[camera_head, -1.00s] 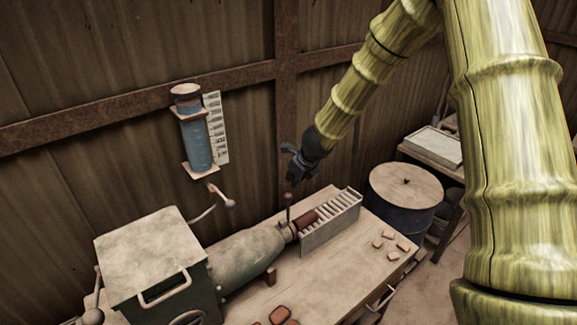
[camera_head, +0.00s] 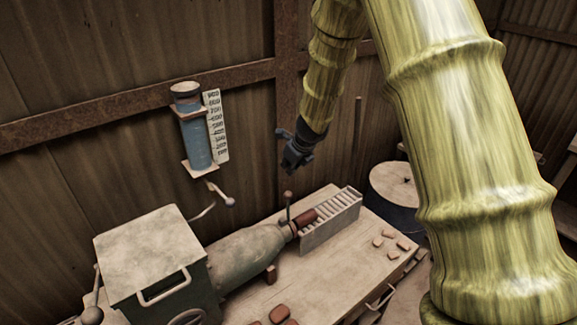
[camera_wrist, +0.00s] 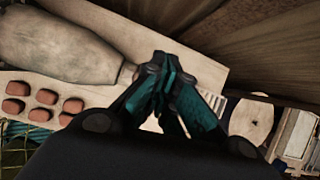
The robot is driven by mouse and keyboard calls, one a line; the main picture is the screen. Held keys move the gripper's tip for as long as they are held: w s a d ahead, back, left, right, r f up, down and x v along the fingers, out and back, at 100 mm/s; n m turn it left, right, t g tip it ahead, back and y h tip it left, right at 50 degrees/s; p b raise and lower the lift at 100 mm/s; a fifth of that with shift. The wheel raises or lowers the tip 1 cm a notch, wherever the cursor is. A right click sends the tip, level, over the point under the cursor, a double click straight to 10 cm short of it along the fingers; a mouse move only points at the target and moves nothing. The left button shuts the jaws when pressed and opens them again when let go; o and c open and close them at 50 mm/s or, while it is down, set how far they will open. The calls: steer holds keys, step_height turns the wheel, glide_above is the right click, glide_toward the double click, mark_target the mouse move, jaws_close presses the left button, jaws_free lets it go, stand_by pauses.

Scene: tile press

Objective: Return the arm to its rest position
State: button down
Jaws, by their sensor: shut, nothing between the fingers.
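My gripper (camera_head: 296,152) hangs from my green-yellow arm in the air above the table, over the slotted rack and in front of the back wall. It is shut and empty, apart from everything below it. In the wrist view its dark and teal fingers (camera_wrist: 163,85) meet over the pale table. The tile press (camera_head: 240,258) stands on the table at the lower left, with a green-grey body and a tapered barrel. The barrel also shows in the wrist view (camera_wrist: 60,45).
The slotted rack (camera_head: 332,222) stands at the barrel's end. Small pale tiles (camera_head: 390,240) and reddish tiles (camera_head: 281,314) lie on the table (camera_head: 345,265). A blue cylinder with a scale (camera_head: 197,135) is on the wall. A round-topped drum (camera_head: 393,185) stands behind my arm.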

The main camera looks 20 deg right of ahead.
steer(key=shift+w+a+r, duration=0.1)
steer(key=shift+r, duration=0.15)
steer(key=s+d+f+n+g+h+b, duration=0.1)
steer(key=s+f+n+g+h+b, duration=0.2)
steer(key=s+f+n, duration=0.8)
steer(key=s+f+n+g+b, duration=0.2)
steer(key=s+f+n+b, duration=0.25)
steer(key=s+f, duration=1.4)
steer(key=s+a+f+n+y+b, duration=0.1)
steer(key=s+a+f+n+b, duration=0.2)
steer(key=s+f+n, duration=0.4)
steer(key=s+a+f+n+b, duration=0.3)
steer(key=s+a+f+n, duration=0.2)
steer(key=s+f+n, duration=0.3)
steer(key=s+f, duration=0.3)
steer(key=s, duration=0.4)
steer(key=shift+a+f+g+y+b, duration=0.3)
steer(key=shift+a+f+g+y, duration=0.05)
steer(key=shift+f+g+y, duration=0.05)
steer(key=shift+n, duration=0.25)
